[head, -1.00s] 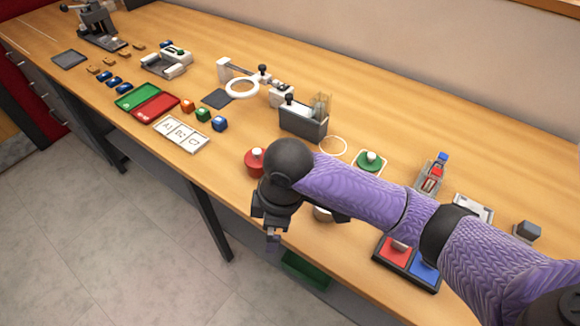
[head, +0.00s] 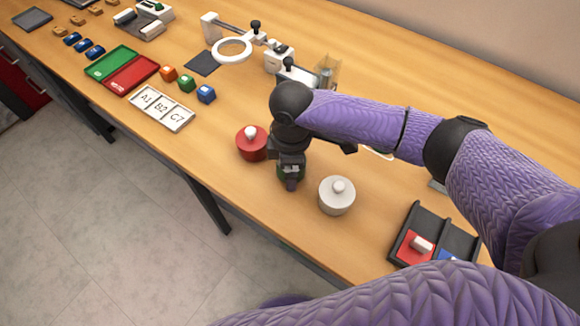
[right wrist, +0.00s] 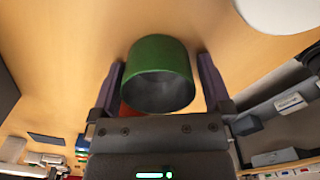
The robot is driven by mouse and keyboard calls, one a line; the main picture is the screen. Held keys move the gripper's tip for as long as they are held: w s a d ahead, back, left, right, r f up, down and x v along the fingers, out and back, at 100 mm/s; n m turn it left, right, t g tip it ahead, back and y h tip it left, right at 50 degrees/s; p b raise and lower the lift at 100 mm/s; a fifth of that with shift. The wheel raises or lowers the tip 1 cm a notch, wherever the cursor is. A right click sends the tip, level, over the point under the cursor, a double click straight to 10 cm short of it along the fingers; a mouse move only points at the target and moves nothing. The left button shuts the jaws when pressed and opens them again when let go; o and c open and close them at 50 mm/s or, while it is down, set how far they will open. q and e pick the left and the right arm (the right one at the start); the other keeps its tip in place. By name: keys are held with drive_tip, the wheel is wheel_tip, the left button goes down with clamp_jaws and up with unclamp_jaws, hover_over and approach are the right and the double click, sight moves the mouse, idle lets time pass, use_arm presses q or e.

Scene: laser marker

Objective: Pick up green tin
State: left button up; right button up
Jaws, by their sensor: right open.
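The green tin (right wrist: 160,75) has no lid on; its dark grey inside shows in the right wrist view. It sits between the two fingers of my right gripper (right wrist: 161,82), with gaps at both sides. In the head view the green tin (head: 289,172) is mostly hidden behind my right gripper (head: 290,180), which points down at it. My right gripper is open. My left gripper is not in view.
A dark tray with red and blue pads (head: 415,247) lies farther right. The table's front edge is near.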

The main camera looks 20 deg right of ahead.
drive_tip(key=shift+r, duration=0.1)
drive_tip(key=c, duration=1.2)
